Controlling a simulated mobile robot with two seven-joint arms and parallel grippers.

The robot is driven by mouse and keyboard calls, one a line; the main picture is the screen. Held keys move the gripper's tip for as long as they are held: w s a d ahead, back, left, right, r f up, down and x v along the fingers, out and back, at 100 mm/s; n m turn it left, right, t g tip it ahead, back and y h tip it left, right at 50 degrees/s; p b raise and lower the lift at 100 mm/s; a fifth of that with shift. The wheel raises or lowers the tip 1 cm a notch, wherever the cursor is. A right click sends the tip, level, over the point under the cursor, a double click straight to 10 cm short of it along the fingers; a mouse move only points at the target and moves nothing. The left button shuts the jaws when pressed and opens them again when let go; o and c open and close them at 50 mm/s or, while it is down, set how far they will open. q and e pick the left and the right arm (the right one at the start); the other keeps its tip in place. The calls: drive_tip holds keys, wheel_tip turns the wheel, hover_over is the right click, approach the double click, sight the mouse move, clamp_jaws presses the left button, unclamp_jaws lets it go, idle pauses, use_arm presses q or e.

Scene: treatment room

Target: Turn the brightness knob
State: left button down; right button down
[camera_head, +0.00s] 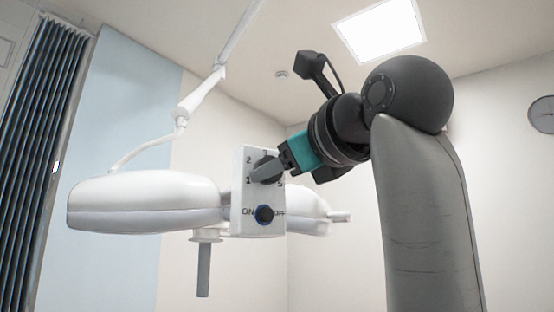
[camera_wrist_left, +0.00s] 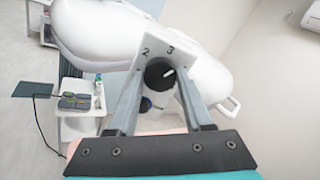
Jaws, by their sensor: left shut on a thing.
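The brightness knob (camera_head: 262,161) is black and round, on the upper part of a white control panel (camera_head: 243,196) on the lamp. Numbers 1, 2, 3 and 5 can be read around it. My left gripper (camera_head: 270,171) reaches the knob from the right, its grey fingers closed at it. In the left wrist view the knob (camera_wrist_left: 158,70) sits between the two fingers of the gripper (camera_wrist_left: 160,80). A white mark on the knob points up and right in that view, to the right of the 3. My right gripper is not in view.
A blue-ringed ON/OFF button (camera_head: 265,214) is below the knob. The white lamp head (camera_head: 145,200) hangs from a jointed arm (camera_head: 200,93), with a grey handle (camera_head: 203,268) beneath. In the left wrist view a white cart (camera_wrist_left: 77,126) with tools stands below left.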

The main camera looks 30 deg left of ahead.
use_arm(q)
drive_tip(key=m+p, duration=0.1)
drive_tip(key=m, duration=0.4)
drive_tip(key=shift+m, duration=0.4)
idle(0.4)
drive_tip(key=shift+c, duration=1.5)
unclamp_jaws()
